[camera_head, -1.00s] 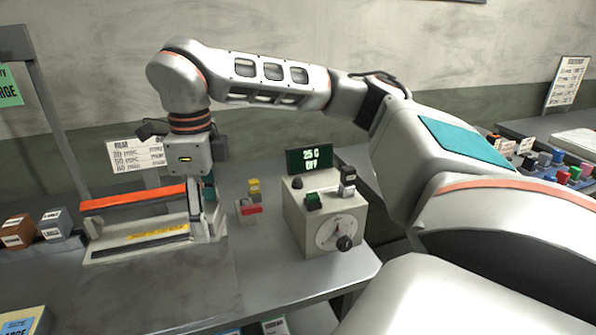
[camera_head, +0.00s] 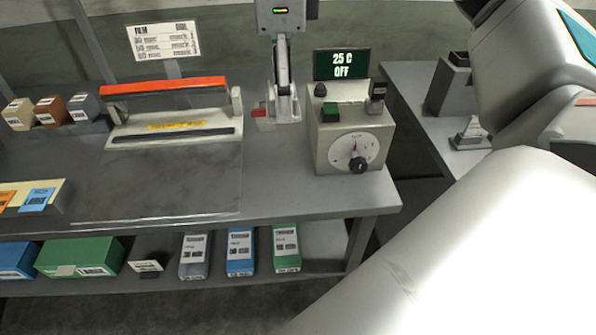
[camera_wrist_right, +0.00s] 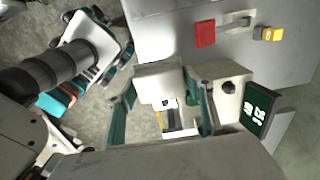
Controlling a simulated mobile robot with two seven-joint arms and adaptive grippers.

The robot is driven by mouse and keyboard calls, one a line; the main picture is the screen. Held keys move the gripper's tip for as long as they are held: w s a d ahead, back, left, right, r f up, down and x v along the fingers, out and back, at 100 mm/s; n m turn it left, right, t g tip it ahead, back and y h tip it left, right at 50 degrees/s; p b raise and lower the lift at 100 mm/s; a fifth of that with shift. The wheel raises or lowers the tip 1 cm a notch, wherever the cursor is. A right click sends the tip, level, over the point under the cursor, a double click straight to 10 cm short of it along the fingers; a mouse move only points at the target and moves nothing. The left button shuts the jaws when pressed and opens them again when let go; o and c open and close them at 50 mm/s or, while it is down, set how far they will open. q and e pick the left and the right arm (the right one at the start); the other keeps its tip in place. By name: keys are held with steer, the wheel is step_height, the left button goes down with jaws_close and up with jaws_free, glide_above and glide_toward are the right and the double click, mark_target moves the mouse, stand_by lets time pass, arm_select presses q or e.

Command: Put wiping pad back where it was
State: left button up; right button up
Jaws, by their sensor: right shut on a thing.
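My right gripper (camera_head: 285,108) points down over the back of the bench, just left of the control box. In the right wrist view its teal fingers (camera_wrist_right: 162,104) are shut on a pale block (camera_wrist_right: 158,80), which looks like the wiping pad. In the head view the fingers hide most of that pad, and I cannot tell whether it touches the bench. My left gripper is not in view.
The control box (camera_head: 331,158), with its display (camera_head: 342,65) reading 25 C OFF, stands close right. A red block (camera_head: 259,112) is close left. The sealer with an orange bar (camera_head: 163,87) stands farther left.

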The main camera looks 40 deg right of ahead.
steer(key=shift+f, duration=0.3)
steer(key=b, duration=0.2)
glide_above(287, 187)
step_height(287, 187, down, 14)
steer(key=shift+f, duration=2.7)
steer(key=shift+f, duration=0.15)
steer(key=o, duration=1.1)
steer(key=shift+c, duration=0.2)
